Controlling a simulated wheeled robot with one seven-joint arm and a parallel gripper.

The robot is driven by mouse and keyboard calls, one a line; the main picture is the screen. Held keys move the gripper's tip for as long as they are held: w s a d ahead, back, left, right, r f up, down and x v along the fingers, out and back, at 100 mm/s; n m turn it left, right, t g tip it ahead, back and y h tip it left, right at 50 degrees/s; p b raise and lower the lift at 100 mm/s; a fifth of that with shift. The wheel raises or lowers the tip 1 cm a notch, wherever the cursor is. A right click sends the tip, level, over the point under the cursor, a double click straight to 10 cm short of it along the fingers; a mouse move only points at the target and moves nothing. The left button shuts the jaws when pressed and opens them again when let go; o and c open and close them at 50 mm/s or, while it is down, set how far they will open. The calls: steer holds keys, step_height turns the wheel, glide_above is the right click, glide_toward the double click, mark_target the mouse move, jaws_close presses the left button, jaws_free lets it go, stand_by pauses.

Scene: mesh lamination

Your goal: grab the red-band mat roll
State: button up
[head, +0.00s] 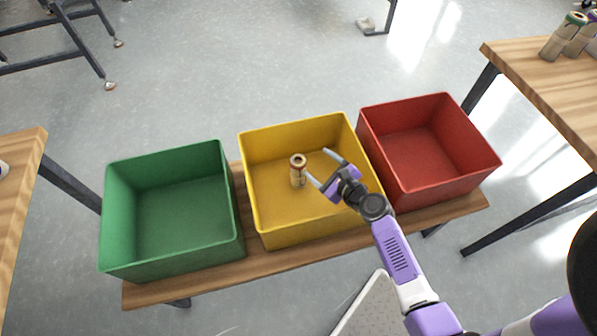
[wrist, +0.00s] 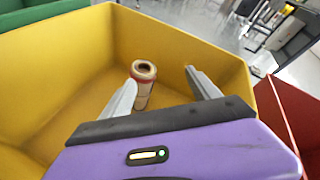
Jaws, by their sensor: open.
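A mat roll (head: 298,173) stands upright in the yellow bin (head: 262,222). It is cream-coloured with a brownish rim and hollow end, and a red band shows near its top in the wrist view (wrist: 143,86). My gripper (head: 317,163) is open and empty over the yellow bin, just right of the roll in the head view. In the wrist view, the roll shows beyond my fingertips (wrist: 159,76), closer to the left finger, which hides part of its lower side. I cannot tell whether the finger touches it.
A green bin (head: 180,213) stands left and a red bin (head: 425,155) right of the yellow one, all on a wooden bench (head: 265,262). Both look empty. The yellow bin's walls surround the roll.

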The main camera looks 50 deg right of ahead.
mark_target(300, 161)
steer(key=f+m, duration=0.1)
steer(key=m, duration=0.1)
steer(key=w+a+m+y, duration=0.1)
steer(key=m, duration=0.1)
steer(key=shift+w+a+f, duration=0.1)
steer(key=shift+a+f, duration=0.1)
steer(key=shift+f, duration=0.2)
steer(key=x, duration=0.2)
steer(key=b+x, duration=0.1)
steer(key=x, duration=0.4)
steer(key=shift+w+a, duration=0.3)
steer(key=shift+w, duration=0.05)
steer(key=shift+r, duration=0.1)
jaws_close()
